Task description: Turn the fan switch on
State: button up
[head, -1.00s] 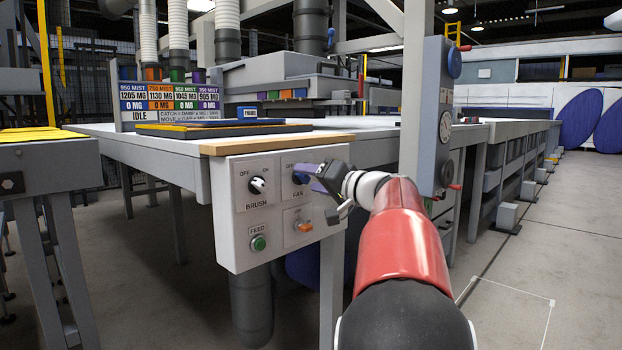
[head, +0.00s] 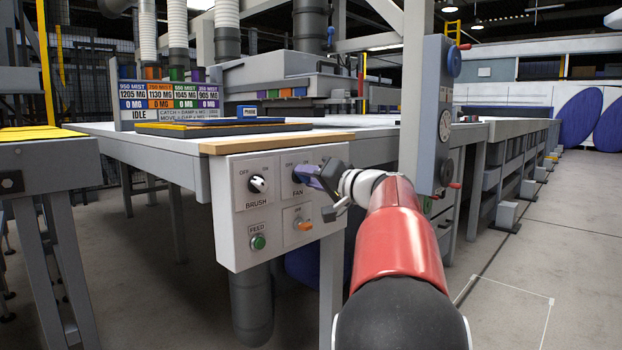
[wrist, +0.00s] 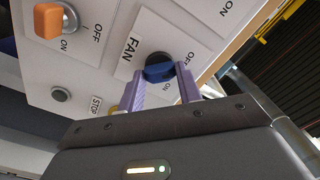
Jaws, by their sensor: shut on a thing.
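The fan switch is a round dark knob with a blue grip (wrist: 158,70), on a white plate marked FAN in the wrist view. My gripper (wrist: 160,82) has its two purple fingers on either side of the blue grip, shut on it. An OFF mark shows beside the knob, and the ON mark is hidden in this view. The knob's exact pointing direction is hard to tell.
The grey control panel (head: 225,225) also carries the brush switch (head: 257,184) to the left, a green feed button (head: 258,242) and an orange switch (head: 305,226) just below my gripper. A wooden table edge (head: 255,143) runs above the panel.

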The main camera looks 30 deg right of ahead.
jog(key=shift+f+m+p, duration=0.1)
jog(key=shift+m+p, duration=2.8)
jog(key=shift+m, duration=5.8)
jog(key=o, duration=1)
jog(key=shift+s, duration=0.1)
